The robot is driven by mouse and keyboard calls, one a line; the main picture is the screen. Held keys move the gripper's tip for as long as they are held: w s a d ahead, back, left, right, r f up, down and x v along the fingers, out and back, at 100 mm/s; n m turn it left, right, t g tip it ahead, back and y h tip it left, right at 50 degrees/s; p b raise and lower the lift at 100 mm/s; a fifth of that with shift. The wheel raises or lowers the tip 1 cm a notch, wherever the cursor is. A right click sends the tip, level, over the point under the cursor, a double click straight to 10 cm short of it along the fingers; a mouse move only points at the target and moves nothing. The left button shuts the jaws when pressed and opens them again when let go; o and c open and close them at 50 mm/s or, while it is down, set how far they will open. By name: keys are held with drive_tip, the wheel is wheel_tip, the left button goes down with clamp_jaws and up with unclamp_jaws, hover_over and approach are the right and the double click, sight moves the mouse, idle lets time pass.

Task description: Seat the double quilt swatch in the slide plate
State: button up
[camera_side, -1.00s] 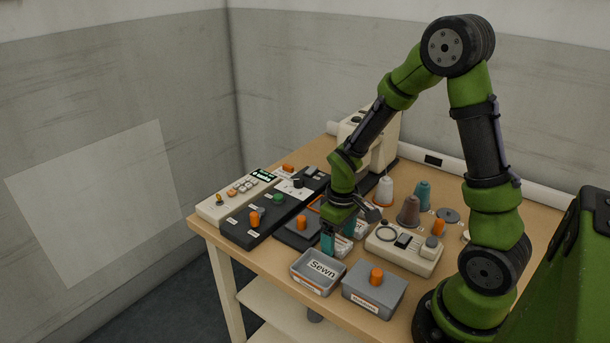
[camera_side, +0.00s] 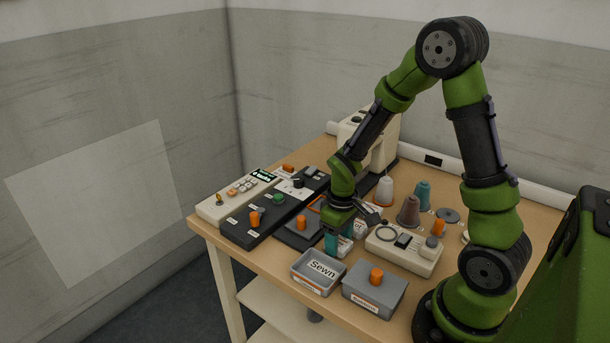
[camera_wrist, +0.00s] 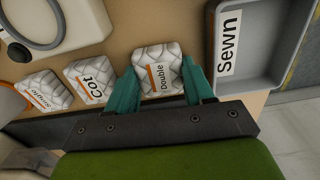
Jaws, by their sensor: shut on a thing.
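The double quilt swatch (camera_wrist: 158,68) is a white quilted pad with an orange stripe and the word "Double", seen in the wrist view. My gripper (camera_wrist: 162,88) has its teal fingers on either side of it and is shut on it. In the side view my gripper (camera_side: 339,240) is low over the table, behind the Sewn tray; its fingers mostly hide the swatch there. I cannot tell whether the swatch still rests on the table. A dark grey plate (camera_side: 289,237) with an orange knob, left of my gripper, may be the slide plate.
The Cot swatch (camera_wrist: 91,80) and Single swatch (camera_wrist: 44,90) lie beside it. The Sewn tray (camera_side: 304,281) and a grey box (camera_side: 385,297) with an orange knob stand in front. A cream control box (camera_side: 418,255) is at right. A sewing machine (camera_side: 386,140) and thread cones stand behind.

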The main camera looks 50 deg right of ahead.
sight(340, 240)
wheel_tip(340, 240, up, 9)
drive_tip(key=shift+d+f, duration=0.1)
drive_tip(key=shift+f, duration=0.05)
drive_tip(key=shift+d, duration=0.2)
drive_tip(key=shift+m, duration=0.3)
drive_tip(key=w+d, duration=0.4)
drive_tip(key=w+d+f, duration=0.1)
drive_tip(key=w+d, duration=0.1)
drive_tip(key=shift+w+d, duration=0.35)
drive_tip(key=shift+w, duration=0.05)
drive_tip(key=shift+n, duration=0.5)
drive_tip(key=shift+w+d+f, duration=0.6)
drive_tip(key=shift+w+f, duration=0.3)
drive_tip(key=shift+w+d+f, duration=0.55)
drive_tip(key=shift+w+f, duration=0.3)
drive_tip(key=shift+f, duration=0.05)
drive_tip(key=shift+f, duration=0.9)
drive_tip(key=o, duration=1.1)
drive_tip(key=shift+o, duration=0.3)
